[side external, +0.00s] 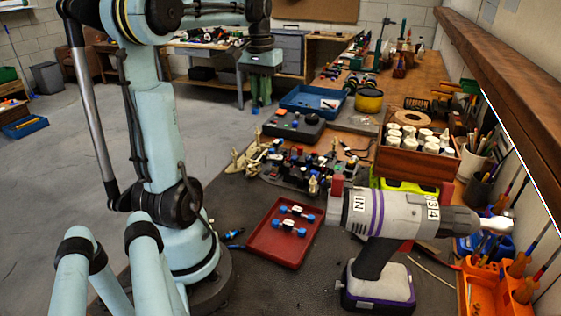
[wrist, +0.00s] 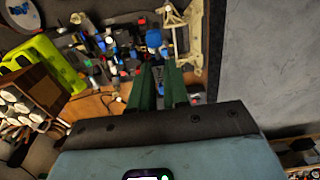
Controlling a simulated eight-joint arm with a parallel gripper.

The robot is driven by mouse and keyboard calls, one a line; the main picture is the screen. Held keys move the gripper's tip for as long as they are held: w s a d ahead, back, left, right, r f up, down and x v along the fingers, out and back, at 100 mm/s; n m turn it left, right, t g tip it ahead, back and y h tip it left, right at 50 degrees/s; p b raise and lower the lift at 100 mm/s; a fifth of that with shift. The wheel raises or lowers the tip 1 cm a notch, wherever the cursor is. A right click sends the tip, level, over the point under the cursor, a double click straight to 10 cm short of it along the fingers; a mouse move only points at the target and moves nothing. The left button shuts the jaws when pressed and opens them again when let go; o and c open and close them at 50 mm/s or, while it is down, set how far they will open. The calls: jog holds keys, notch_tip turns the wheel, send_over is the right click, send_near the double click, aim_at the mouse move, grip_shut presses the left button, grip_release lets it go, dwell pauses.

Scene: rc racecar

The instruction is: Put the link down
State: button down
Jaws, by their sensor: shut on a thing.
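My gripper (side external: 261,102) has green fingers pointing down, and it hangs high, seen in the upper middle of the side external view. In the wrist view its two fingers (wrist: 160,70) reach over the crowded work surface. They are shut on the link, which is small and mostly hidden; a bit of blue shows at the fingertips in the side external view. Two similar white links with blue ends (side external: 297,213) lie in a red tray (side external: 270,254) on the dark mat. The car chassis parts (wrist: 193,35) lie below my gripper in the wrist view.
A grey and purple drill (side external: 385,222) stands right of the red tray. An orange tool holder (side external: 480,290) is at right. Grey floor lies left.

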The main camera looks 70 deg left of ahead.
notch_tip(320, 180, up, 10)
jog(key=w+d+r+m, duration=0.1)
jog(key=w+d+m, duration=0.1)
jog(key=d, duration=0.7)
jog(key=w+d+r+m, duration=0.1)
jog(key=w+d+m, duration=0.1)
jog(key=d, duration=0.6)
jog(key=s+d+m, duration=0.5)
jog(key=d, duration=0.8)
jog(key=s+d+f+m, duration=0.2)
jog(key=s+d+m, duration=0.3)
jog(key=s+d, duration=0.45)
send_over(276, 249)
notch_tip(276, 249, down, 25)
jog(key=shift+w+a+f, duration=0.1)
jog(key=shift+f, duration=2.05)
jog(key=shift+f, duration=0.1)
